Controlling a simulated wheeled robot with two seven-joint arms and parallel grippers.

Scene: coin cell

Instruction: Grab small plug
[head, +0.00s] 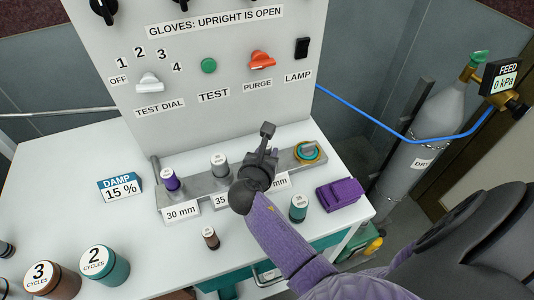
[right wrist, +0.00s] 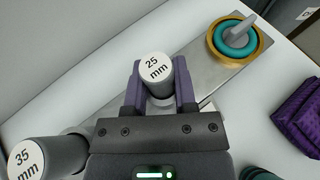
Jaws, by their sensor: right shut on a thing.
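The small plug (right wrist: 154,70) is a grey cylinder whose white top reads 25 mm. In the right wrist view it stands between the two purple fingers of my right gripper (right wrist: 160,88), which is shut on it. It sits over the grey metal rail; I cannot tell whether its lower end is still seated. In the head view my right gripper (head: 262,155) is over the rail (head: 235,188) and hides this plug. The grey 35 mm plug (head: 219,165) stands left of it, also seen in the right wrist view (right wrist: 30,160). My left gripper is not in view.
A purple-bodied plug (head: 170,180) stands at the rail's left. A gold ring with a teal ring and grey pin (head: 308,152) sits at its right end. A purple folded cloth (head: 340,195), a teal bottle (head: 298,208) and a brown bottle (head: 210,238) stand nearby. The control panel (head: 200,40) rises behind.

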